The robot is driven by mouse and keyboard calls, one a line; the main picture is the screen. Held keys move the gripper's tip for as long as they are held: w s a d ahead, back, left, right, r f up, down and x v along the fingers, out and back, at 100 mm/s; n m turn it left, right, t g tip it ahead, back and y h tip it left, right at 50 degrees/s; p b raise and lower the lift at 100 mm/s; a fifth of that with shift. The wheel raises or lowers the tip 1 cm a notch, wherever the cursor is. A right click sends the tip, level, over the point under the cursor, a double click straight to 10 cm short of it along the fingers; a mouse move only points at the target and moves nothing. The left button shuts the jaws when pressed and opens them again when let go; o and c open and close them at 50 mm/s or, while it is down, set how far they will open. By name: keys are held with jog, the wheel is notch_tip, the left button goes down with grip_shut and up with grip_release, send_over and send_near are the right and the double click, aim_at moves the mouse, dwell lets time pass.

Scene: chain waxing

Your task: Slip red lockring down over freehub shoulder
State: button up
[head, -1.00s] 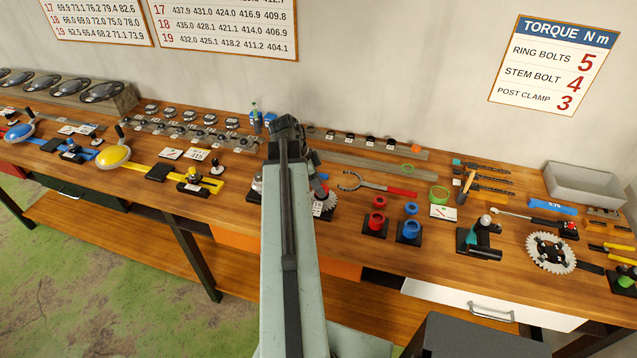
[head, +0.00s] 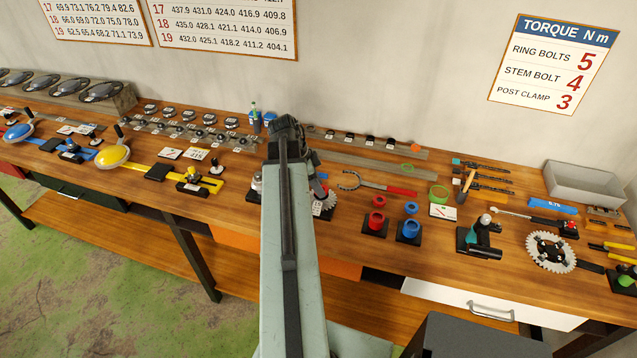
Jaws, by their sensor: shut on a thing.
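My gripper (head: 317,188) is at the bench's middle, just behind and right of my forearm, close to a toothed silver wheel (head: 329,204). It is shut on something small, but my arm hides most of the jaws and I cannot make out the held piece. No red lockring shows clearly at the jaws. The freehub shoulder cannot be told apart; the toothed wheel and a small white number card (head: 318,209) show beside the arm.
Blue ring-shaped pieces (head: 409,228) stand right of the red ones. A green ring (head: 439,193), a clamp stand (head: 480,238) and a chainring (head: 551,252) are farther right. Bare wood lies along the front edge.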

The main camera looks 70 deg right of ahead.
jog(key=shift+f, duration=0.2)
jog(key=o, duration=1.4)
jog(key=shift+r, duration=0.1)
jog(key=p+v, duration=0.7)
jog(key=shift+w+r, duration=0.1)
jog(key=shift+r, duration=0.15)
